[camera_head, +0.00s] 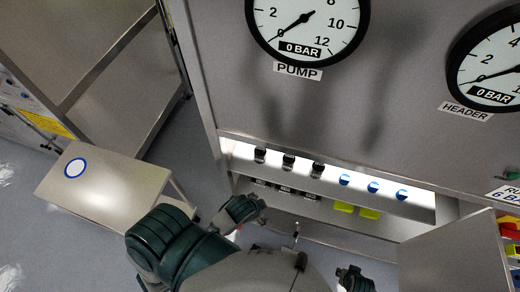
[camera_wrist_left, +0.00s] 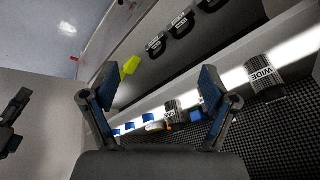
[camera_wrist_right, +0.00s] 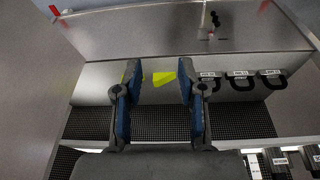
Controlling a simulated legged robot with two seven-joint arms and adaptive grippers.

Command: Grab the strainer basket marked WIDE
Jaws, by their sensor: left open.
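In the left wrist view a grey cylindrical strainer basket with the label WIDE (camera_wrist_left: 263,76) stands on the lit, black-meshed shelf, right of my open left gripper (camera_wrist_left: 160,82). The gripper is empty and apart from it. A similar labelled basket (camera_wrist_left: 172,107) shows between the fingers, further off; its label is too small to read. The head view shows three dark-topped baskets (camera_head: 288,161) in a row on the lit shelf; I cannot tell there which is WIDE. My left gripper (camera_head: 243,212) is below and left of them. My right gripper (camera_wrist_right: 158,80) is open and empty.
Below the baskets are black handles with labels (camera_wrist_right: 240,80) and yellow blocks (camera_head: 356,210). Blue round items (camera_head: 373,187) stand right of the baskets. A metal door (camera_head: 455,258) stands out at right. A small table (camera_head: 105,190) stands left.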

